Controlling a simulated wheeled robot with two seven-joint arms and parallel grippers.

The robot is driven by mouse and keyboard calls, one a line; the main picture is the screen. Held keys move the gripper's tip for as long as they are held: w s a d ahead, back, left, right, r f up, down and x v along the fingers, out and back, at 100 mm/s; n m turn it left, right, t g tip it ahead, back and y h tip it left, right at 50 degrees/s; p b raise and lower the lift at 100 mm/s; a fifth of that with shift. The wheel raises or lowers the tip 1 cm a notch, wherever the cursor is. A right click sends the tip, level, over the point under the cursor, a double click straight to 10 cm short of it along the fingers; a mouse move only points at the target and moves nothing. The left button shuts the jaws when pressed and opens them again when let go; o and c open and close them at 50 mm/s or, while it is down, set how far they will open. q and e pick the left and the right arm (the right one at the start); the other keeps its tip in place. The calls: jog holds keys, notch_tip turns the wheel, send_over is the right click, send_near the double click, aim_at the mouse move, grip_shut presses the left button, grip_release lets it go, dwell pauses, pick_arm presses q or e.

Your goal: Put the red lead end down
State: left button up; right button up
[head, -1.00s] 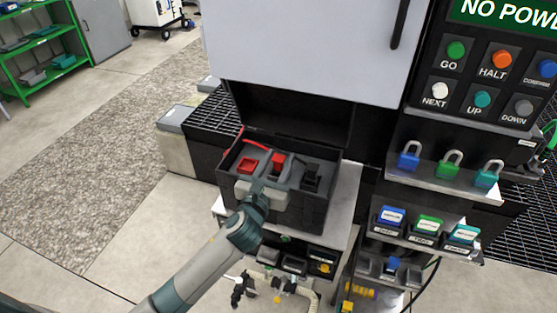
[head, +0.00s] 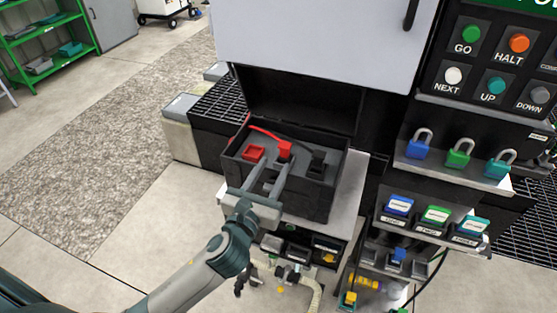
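The red lead end (head: 284,149) is a small red block in the open black box (head: 305,204), with its red cable curving to the back left. A red square socket (head: 253,153) lies to its left, apart from it. A black lead end (head: 317,162) is to its right. My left gripper (head: 274,172) reaches in over the box's front wall. Its two fingers are spread with nothing visible between them. The right finger's tip appears close below the red lead end; I cannot tell whether they touch. My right gripper is not in view.
The box stands on a grey shelf (head: 347,202) below a raised grey panel (head: 312,50). To the right are a button panel (head: 495,65), padlocks (head: 459,153) and labelled blocks (head: 436,216). Open floor (head: 110,215) lies to the left.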

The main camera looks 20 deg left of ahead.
pick_arm(q)
jog(key=shift+s, duration=1.35)
jog(key=shift+s, duration=0.1)
